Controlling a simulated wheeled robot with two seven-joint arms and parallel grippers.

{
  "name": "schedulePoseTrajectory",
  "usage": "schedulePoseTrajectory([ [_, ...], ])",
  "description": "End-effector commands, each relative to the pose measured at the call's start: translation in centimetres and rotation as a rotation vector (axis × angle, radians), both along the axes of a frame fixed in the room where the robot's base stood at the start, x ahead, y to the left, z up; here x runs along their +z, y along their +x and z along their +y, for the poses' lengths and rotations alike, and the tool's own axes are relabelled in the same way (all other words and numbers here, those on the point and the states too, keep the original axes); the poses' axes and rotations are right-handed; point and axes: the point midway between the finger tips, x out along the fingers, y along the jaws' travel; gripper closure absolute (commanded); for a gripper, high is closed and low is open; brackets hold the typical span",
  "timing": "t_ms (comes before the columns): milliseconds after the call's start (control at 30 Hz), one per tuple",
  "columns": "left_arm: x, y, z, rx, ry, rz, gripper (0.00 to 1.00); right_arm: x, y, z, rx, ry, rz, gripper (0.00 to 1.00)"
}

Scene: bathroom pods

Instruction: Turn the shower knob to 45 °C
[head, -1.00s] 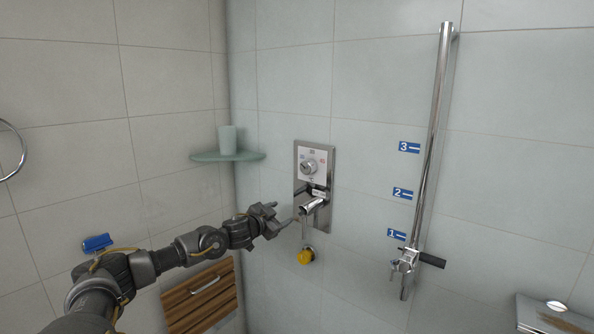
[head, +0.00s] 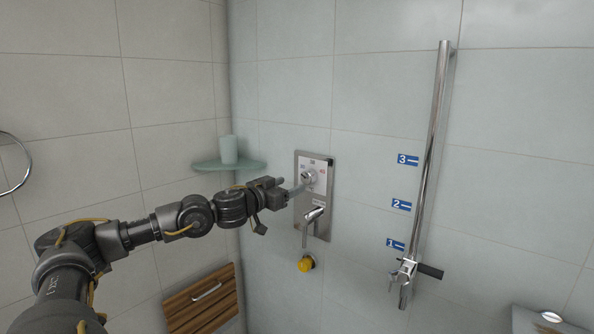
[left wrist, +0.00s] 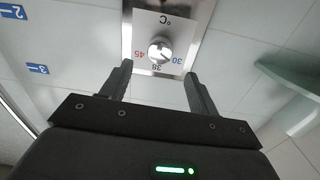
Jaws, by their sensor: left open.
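The shower knob (head: 309,176) is a round chrome dial on a steel wall panel (head: 325,215). In the left wrist view the knob (left wrist: 160,50) appears upside down, with a red 45 on the picture's left, a blue 30 on the right, 38 below and °C above. A dark mark on the knob seems to point between 38 and 30. My left gripper (head: 296,188) is open in front of the panel, just left of the knob in the head view. In the left wrist view its two fingers (left wrist: 158,72) stand apart, with the knob beyond and between their tips. My right gripper is not in view.
A glass corner shelf (head: 229,165) holds a cup (head: 228,149). A shower rail (head: 434,150) stands to the right, and a wooden slatted seat (head: 203,298) is low at left.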

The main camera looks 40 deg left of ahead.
Motion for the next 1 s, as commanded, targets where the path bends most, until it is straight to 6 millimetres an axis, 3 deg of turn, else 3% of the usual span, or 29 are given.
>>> schedulePoseTrajectory([
  [100,0.5,2.4,0.0,0.000,-0.002,-0.002,0.39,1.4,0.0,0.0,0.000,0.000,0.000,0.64],
  [300,0.3,5.2,0.0,0.000,-0.001,-0.002,0.39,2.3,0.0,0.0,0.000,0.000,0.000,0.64],
  [500,0.1,6.3,0.1,0.001,0.001,-0.001,0.39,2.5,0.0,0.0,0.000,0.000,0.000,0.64],
  [767,0.0,6.4,0.1,0.000,0.002,-0.001,0.39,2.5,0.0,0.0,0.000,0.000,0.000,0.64],
  [1000,0.0,6.4,0.1,0.000,0.002,-0.001,0.71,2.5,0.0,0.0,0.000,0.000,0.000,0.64],
])
